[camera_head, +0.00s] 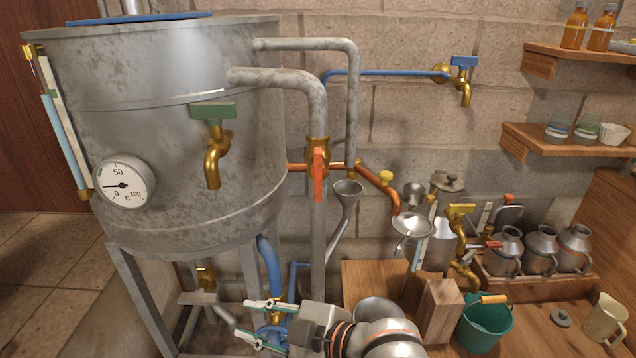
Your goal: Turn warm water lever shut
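No label marks the warm water lever, so I cannot tell which handle it is. An orange-red lever (318,174) points down along the grey pipe at a brass valve (318,147). A green-handled brass tap (213,140) sits on the front of the metal tank (160,205). My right gripper (247,321) is low in front of the tank, its fingers apart and pointing left. A small brass fitting (277,316) and blue hose show behind and between the fingers; I cannot tell whether they touch. My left gripper is out of view.
A blue-handled tap (463,80) is on the wall. A yellow-handled brass tap (460,232), a wooden block (441,311), a teal bucket (484,322) and several metal jugs (541,248) crowd the right-hand bench. A dial gauge (123,184) is on the tank.

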